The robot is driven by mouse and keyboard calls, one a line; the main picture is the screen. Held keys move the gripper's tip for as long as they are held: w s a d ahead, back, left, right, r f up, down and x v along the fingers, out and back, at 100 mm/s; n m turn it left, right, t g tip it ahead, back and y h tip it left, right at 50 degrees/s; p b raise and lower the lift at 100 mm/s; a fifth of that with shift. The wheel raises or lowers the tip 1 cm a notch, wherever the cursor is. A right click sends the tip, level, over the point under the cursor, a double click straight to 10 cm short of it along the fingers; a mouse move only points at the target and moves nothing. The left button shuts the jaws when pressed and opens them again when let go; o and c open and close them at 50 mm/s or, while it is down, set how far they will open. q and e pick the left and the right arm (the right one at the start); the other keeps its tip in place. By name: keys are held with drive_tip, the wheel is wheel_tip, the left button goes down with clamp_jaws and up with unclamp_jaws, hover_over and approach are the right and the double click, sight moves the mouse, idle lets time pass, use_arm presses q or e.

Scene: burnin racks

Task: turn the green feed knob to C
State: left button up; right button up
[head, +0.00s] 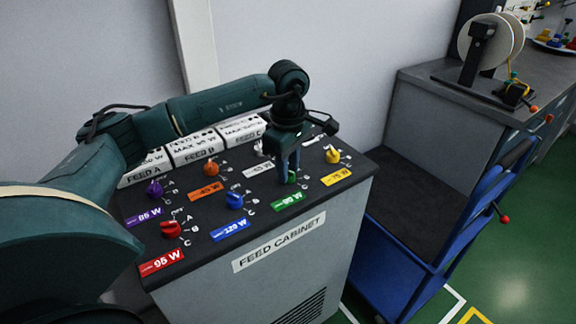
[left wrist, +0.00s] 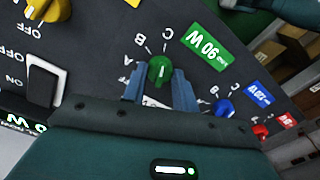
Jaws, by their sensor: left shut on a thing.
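The green feed knob (head: 292,179) is on the sloped top of the feed cabinet (head: 285,245), just above a green watt label (head: 287,202). My left gripper (head: 288,172) comes down over it and hides most of it in the head view. In the left wrist view the green knob (left wrist: 159,70) sits between the two fingers of my left gripper (left wrist: 159,88), which is shut on it. The letters A, B and C are printed around the knob. I cannot tell for certain which letter its pale mark points to. My right gripper is not in view.
Close by are a blue knob (head: 235,200), a yellow knob (head: 333,156), a red knob (head: 171,229), an orange knob (head: 211,169) and a purple knob (head: 154,189). A rocker switch (left wrist: 45,82) shows in the left wrist view. A blue cart (head: 400,270) stands right of the cabinet.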

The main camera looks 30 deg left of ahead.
use_arm(q)
drive_tip(key=shift+r, duration=0.1)
drive_tip(key=o, duration=1)
drive_tip(key=shift+c, duration=0.2)
wheel_tip(320, 180, up, 13)
